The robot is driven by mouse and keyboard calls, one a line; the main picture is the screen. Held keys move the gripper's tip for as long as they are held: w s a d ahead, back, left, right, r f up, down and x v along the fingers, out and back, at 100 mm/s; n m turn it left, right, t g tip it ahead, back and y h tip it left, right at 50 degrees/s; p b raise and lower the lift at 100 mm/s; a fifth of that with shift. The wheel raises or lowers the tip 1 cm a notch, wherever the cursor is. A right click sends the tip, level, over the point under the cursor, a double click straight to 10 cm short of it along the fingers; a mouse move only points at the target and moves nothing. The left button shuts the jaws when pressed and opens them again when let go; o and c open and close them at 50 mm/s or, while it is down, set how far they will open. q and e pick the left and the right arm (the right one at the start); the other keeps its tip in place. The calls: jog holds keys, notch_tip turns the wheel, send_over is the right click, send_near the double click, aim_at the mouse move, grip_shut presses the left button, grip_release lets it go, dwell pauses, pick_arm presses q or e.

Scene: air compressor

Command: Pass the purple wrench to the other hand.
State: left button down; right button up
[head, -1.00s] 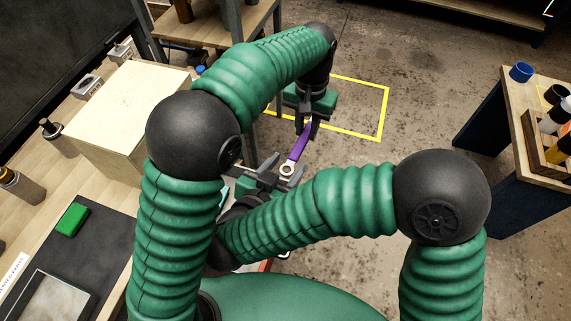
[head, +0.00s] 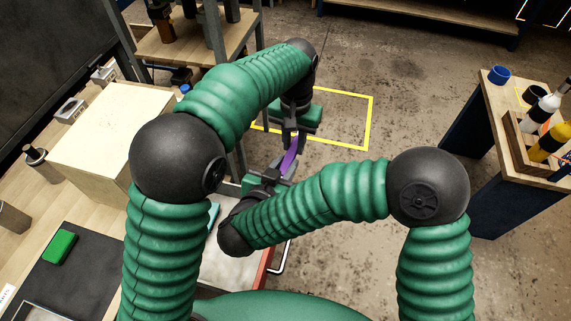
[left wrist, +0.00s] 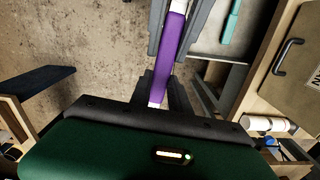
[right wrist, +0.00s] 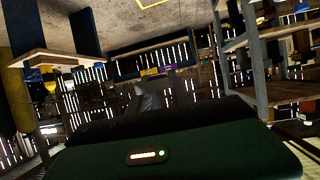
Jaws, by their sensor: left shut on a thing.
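The purple wrench (head: 290,153) is in the air between my two grippers. My left gripper (head: 291,137) is shut on its far end. In the left wrist view, the wrench (left wrist: 172,45) runs up from between my left fingers (left wrist: 163,80). My right gripper (head: 279,175) is at the wrench's near end, with its fingers on both sides of the shaft in the left wrist view (left wrist: 176,28). They look parted; contact is hard to tell. The near ring end is hidden among the right fingers. The dark right wrist view shows a bit of purple (right wrist: 160,71) beyond the fingers.
A bench with a pale wooden box (head: 110,130) and a green block (head: 59,247) is at the left. A shelf table (head: 185,48) stands behind. At the right, a table holds a bottle crate (head: 527,150) and a blue cup (head: 499,75). Floor between is open.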

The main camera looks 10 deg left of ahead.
pick_arm(q)
jog(key=shift+a, duration=0.15)
pick_arm(e)
jog(key=shift+d, duration=0.15)
grip_shut()
pick_arm(q)
jog(key=c, duration=1.1)
grip_release()
jog(key=shift+c, duration=0.2)
jog(key=shift+r, duration=0.15)
